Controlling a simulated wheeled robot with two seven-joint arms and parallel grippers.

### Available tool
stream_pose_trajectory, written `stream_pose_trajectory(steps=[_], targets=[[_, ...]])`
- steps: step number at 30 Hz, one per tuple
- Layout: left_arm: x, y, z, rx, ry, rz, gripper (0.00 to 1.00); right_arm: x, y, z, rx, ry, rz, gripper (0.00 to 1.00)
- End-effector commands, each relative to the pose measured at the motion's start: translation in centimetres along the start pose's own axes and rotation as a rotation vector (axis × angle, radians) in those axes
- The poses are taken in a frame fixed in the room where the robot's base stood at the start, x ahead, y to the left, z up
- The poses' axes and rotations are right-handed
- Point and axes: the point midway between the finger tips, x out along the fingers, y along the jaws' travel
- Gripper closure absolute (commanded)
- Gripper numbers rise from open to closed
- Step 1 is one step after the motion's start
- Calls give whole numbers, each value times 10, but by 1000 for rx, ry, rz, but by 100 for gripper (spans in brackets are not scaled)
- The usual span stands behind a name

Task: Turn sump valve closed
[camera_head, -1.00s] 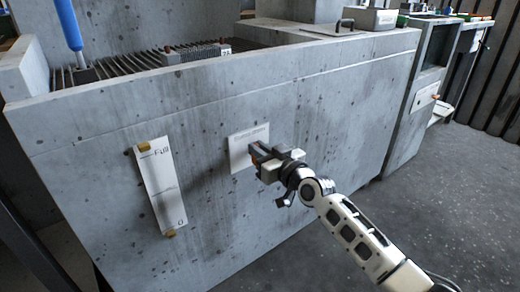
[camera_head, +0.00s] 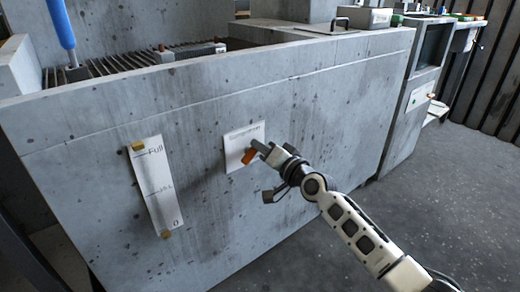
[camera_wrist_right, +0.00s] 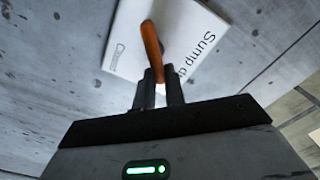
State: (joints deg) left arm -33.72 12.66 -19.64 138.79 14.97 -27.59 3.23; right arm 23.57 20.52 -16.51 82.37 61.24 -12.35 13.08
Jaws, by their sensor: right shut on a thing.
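The sump valve's orange handle (camera_head: 249,156) stands out from a white label plate (camera_head: 238,139) on the front of the concrete housing. In the head view the handle is tilted. My right gripper (camera_head: 258,148) is at the plate, shut on the handle. In the right wrist view the orange handle (camera_wrist_right: 152,45) rises from between the two dark fingers (camera_wrist_right: 158,85), and the plate (camera_wrist_right: 185,40) behind it reads "Sump d", the rest hidden. My left gripper is not in view.
A level gauge (camera_head: 158,185) marked Full and 0 is on the wall left of the plate. A blue-handled tool (camera_head: 61,25) stands on the slatted top (camera_head: 110,70). Grey floor (camera_head: 440,210) is clear at the right.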

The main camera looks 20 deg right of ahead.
Motion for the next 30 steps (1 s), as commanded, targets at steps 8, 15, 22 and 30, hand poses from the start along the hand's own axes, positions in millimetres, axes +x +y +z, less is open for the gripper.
stream_pose_trajectory(steps=[8, 15, 22, 30], targets=[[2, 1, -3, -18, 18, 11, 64, 0, 8, 2, 267, -1, 1, 100], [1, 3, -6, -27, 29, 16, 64, 0, 13, 5, 475, -2, 3, 100], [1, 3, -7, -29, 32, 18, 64, 0, 16, 6, 626, -3, 2, 100], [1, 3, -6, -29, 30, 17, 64, 0, 18, 8, 721, -2, 3, 100]])
